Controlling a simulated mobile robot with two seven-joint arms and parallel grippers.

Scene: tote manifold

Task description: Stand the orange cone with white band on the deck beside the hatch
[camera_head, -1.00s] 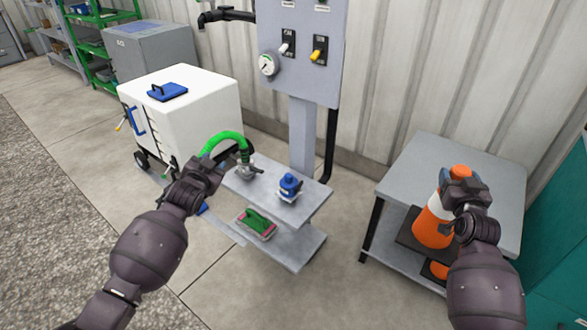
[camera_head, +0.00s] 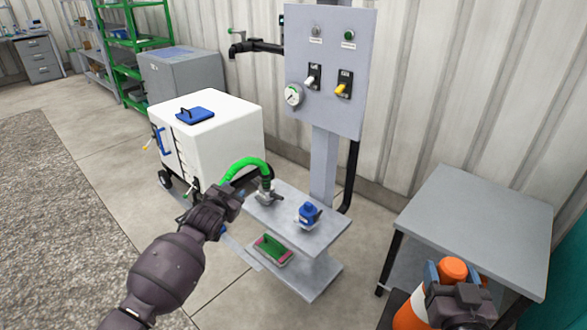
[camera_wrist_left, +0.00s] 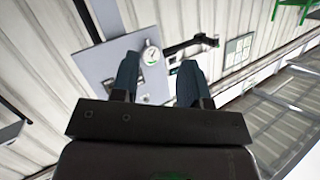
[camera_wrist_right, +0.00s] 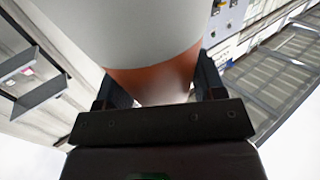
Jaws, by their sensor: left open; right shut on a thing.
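The orange cone with white band (camera_head: 412,312) is at the lower right of the head view, in front of the grey table and partly cut off by the frame. My right gripper (camera_head: 453,275) is shut on it near its orange top. The cone's white band (camera_wrist_right: 135,30) fills the upper middle of the right wrist view. My left gripper (camera_head: 243,186) is open beside the green hose; its spread fingers show in the left wrist view (camera_wrist_left: 160,85) with nothing between them. A blue panel with a handle (camera_head: 195,115), perhaps the hatch, lies on the white wheeled cabinet's top (camera_head: 222,112).
The grey table (camera_head: 480,215) at right has a bare top. A small two-level stand (camera_head: 335,232) holds a blue-capped fitting (camera_head: 308,213) and a green-and-pink block (camera_head: 270,248). A control panel (camera_head: 328,70) stands behind. The floor at left is clear.

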